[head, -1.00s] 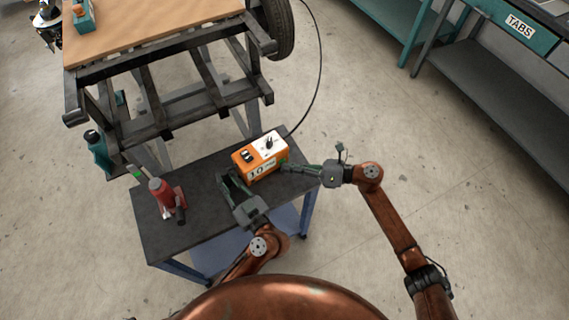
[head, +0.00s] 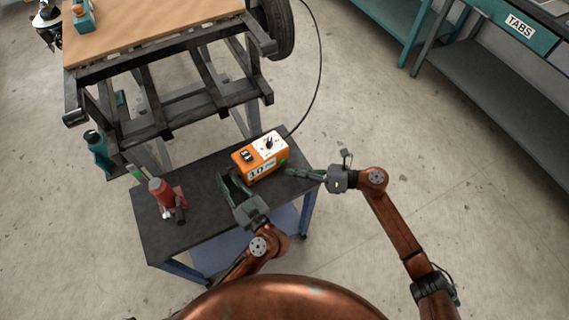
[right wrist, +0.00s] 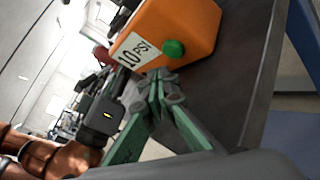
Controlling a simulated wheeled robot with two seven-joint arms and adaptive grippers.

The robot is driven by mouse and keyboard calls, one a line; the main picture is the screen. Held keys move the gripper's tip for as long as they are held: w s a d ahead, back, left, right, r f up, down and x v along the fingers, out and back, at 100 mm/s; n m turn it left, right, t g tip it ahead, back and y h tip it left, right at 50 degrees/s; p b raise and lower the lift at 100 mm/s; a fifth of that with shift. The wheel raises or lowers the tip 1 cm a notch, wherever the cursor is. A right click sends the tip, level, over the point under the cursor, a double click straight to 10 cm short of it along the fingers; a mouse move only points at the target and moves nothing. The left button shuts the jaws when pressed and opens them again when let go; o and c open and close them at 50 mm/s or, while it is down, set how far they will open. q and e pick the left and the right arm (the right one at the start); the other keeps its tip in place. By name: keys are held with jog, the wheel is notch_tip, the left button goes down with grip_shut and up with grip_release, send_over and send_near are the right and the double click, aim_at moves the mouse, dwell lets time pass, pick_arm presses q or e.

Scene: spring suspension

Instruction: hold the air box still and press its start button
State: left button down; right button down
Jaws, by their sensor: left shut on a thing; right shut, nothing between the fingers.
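The orange air box (head: 262,170) stands on the dark bench, with a white top panel and a "10 PSI" label on its front. Its green start button (right wrist: 173,48) is on the side facing my right gripper; it also shows in the head view (head: 283,162). My left gripper (head: 231,182) is shut on the air box at its left end; the exact contact is hard to see. My right gripper (head: 291,172) is shut and empty. Its fingertips (right wrist: 160,78) are near the green button, with a small gap showing.
A red jack (head: 161,191) stands at the left of the dark bench (head: 200,228). A black hose (head: 318,75) runs from behind the box towards a tyre (head: 279,28). A frame with a wooden top (head: 150,25) stands behind.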

jog(key=shift+s+d, duration=0.8)
jog(key=shift+s, duration=0.2)
jog(key=shift+s+d, duration=0.75)
jog(key=shift+s, duration=0.2)
pick_arm(q)
jog(key=c, duration=1.7)
grip_release()
